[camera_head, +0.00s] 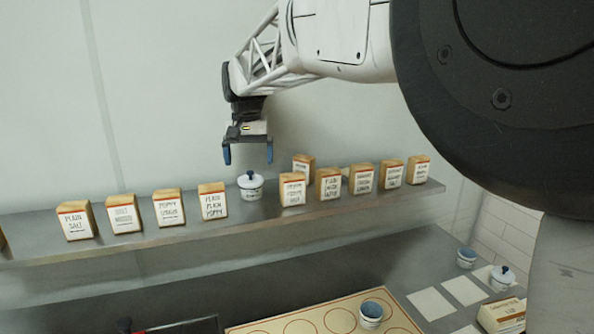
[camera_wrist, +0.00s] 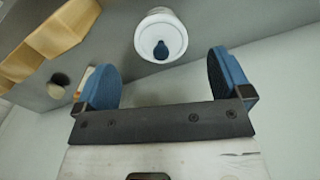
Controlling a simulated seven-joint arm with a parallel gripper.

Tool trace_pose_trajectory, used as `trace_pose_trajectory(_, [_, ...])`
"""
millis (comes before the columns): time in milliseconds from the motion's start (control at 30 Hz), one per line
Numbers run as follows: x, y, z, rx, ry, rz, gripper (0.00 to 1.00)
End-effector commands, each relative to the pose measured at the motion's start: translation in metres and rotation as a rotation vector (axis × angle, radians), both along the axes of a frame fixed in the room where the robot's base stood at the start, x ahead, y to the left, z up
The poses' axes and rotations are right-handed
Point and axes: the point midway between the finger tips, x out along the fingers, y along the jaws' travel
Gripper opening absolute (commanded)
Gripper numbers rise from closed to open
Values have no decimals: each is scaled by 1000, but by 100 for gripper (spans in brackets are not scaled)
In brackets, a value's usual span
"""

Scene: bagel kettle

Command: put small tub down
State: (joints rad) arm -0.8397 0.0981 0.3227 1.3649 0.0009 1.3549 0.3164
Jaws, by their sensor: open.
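A small white tub with a blue-knobbed lid (camera_head: 250,186) stands upright on the metal shelf (camera_head: 130,240), between two groups of labelled blocks. My gripper (camera_head: 248,154) is above the tub, pointing down, with its blue fingertips apart and empty. In the wrist view the tub (camera_wrist: 160,38) shows from above, lid on, beyond the open fingers (camera_wrist: 166,82) and not touching them. Another white tub with a blue knob (camera_head: 502,278) stands on the lower counter at the right.
Labelled blocks stand on the shelf left (camera_head: 212,201) and right (camera_head: 292,189) of the tub. Below are a board with ringed circles (camera_head: 300,322), a blue-and-white cup (camera_head: 371,313), another cup (camera_head: 466,258) and pale square sheets (camera_head: 430,303). The wall is close behind the shelf.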

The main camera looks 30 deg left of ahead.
Motion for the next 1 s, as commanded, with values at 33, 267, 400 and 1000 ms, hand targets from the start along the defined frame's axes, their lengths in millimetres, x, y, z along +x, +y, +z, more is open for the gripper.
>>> trace_pose_trajectory(33, [0, 0, 9, 0, -1, 0, 96])
trace_pose_trajectory(267, [0, 0, 40, 0, -1, 0, 96])
trace_pose_trajectory(400, [0, 0, 50, 0, 0, 0, 96])
trace_pose_trajectory(1000, [0, 0, 54, 0, 1, 0, 96])
